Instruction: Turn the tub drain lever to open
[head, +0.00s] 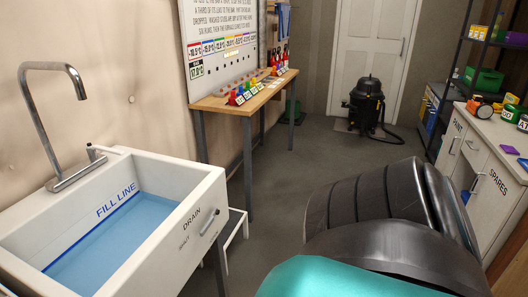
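The white tub (215,185) stands at the left, with blue water (115,240) in it near a blue FILL LINE mark. The drain lever (209,222) is a short metal handle on the tub's right outer face, tilted with its upper end to the right. It sits beside the printed word DRAIN, and a smaller label that seems to read SHUT (184,243) is at its lower left. Nothing touches the lever. Neither of my grippers is in view.
A curved metal tap (50,120) rises over the tub, with a small handle (94,152) on the rim. A wooden bench (245,103) stands behind. A black vacuum (367,105) and a white counter (485,150) are farther right. The middle floor is clear; the lower right is hidden.

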